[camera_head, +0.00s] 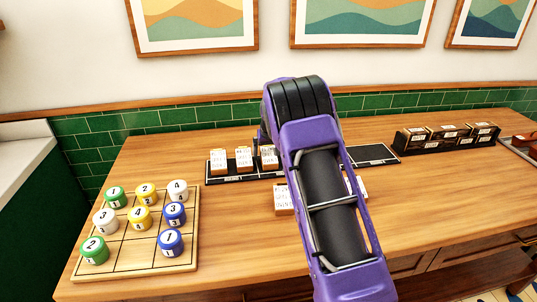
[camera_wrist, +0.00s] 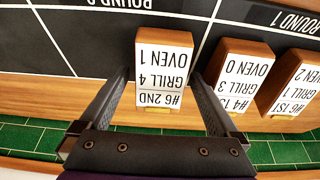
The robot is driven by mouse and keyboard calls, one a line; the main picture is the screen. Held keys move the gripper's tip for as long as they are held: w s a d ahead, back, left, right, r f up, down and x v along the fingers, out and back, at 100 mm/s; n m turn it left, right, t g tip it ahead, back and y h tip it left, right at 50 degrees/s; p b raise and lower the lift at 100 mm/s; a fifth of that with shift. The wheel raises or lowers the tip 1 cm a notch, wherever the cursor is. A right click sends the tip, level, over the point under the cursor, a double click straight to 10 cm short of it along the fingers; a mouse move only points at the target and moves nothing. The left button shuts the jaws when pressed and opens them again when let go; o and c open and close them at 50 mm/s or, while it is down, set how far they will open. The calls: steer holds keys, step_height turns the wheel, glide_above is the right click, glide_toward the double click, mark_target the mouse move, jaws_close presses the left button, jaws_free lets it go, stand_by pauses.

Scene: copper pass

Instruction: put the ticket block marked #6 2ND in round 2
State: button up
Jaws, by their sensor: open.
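The block marked #6 2ND (camera_wrist: 164,72) stands upright in the wrist view, with a white face reading GRILL 4 and OVEN 1. My gripper (camera_wrist: 161,80) is open, one finger on each side of this block. I cannot tell if the fingers touch it. The block is on the black board (camera_wrist: 110,50), just across the white line from the compartment labelled ROUND 1. The label of its own compartment is cut off at the top edge. In the head view the black board (camera_head: 374,155) is partly hidden by my arm.
Two blocks (camera_wrist: 235,78) (camera_wrist: 292,85) stand close beside it in the ROUND 1 compartment. Other blocks (camera_head: 283,199) sit on the wooden table in front of the board. A grid board (camera_head: 107,262) with numbered pots is at left, and a dark rack (camera_head: 447,138) at right.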

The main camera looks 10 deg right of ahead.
mark_target(271, 164)
steer(key=shift+r, duration=0.4)
steer(key=v, duration=1.1)
steer(key=shift+s+r, duration=0.15)
steer(key=shift+r, duration=0.1)
